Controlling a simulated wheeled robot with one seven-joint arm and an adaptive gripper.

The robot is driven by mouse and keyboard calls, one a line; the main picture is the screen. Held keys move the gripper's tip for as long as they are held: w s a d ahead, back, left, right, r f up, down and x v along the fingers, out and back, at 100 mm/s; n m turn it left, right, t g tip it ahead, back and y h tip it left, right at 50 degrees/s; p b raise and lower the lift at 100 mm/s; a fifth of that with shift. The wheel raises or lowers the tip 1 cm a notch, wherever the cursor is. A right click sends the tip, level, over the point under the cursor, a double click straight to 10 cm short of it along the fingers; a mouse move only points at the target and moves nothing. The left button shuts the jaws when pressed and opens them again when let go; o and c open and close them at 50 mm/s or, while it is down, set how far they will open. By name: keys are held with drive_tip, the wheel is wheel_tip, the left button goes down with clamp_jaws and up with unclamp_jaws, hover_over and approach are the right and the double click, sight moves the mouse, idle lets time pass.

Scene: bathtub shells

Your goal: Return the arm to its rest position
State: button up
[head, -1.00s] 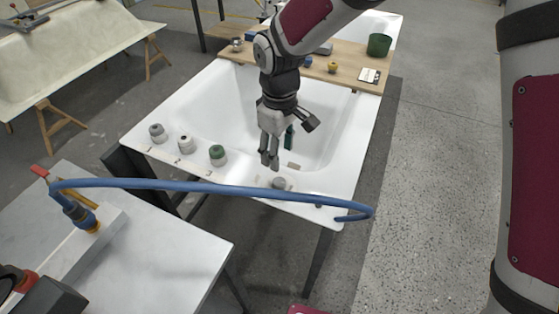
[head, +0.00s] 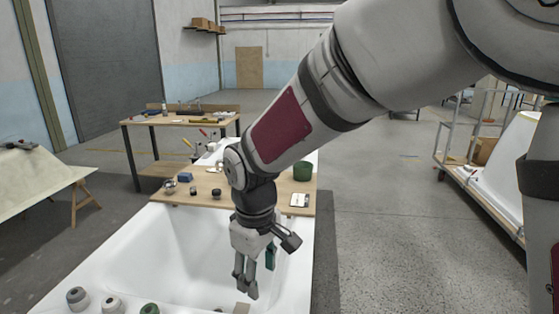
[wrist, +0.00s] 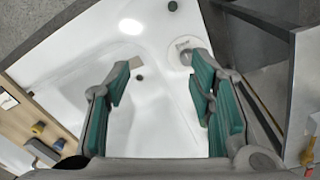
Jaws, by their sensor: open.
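My arm (head: 310,110) reaches from the upper right down to the left in the head view. My gripper (head: 246,285) hangs over the white bathtub shell (head: 190,240), pointing down, its fingers apart and nothing between them. In the wrist view my gripper (wrist: 160,85) shows two teal-padded fingers spread wide over the white tub surface (wrist: 150,120). A pale round piece (wrist: 181,50) lies beyond the right finger.
Several capped jars (head: 77,299) line the near left rim. A workbench (head: 180,120) stands behind; grey floor (head: 385,220) is open at right.

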drive_tip(key=s+d+r+m+t, duration=0.1)
drive_tip(key=s+d+r+m, duration=0.3)
drive_tip(key=d, duration=0.4)
drive_tip(key=s+d+r+m+t, duration=0.1)
drive_tip(key=s+d+r+m, duration=0.1)
drive_tip(key=s+d+r, duration=0.35)
drive_tip(key=s+d+r+m+t, duration=0.1)
drive_tip(key=s+d+m, duration=0.4)
drive_tip(key=s+d, duration=0.5)
drive_tip(key=shift+s+d+r+p, duration=0.2)
drive_tip(key=shift+r+p, duration=0.1)
drive_tip(key=shift+r, duration=0.15)
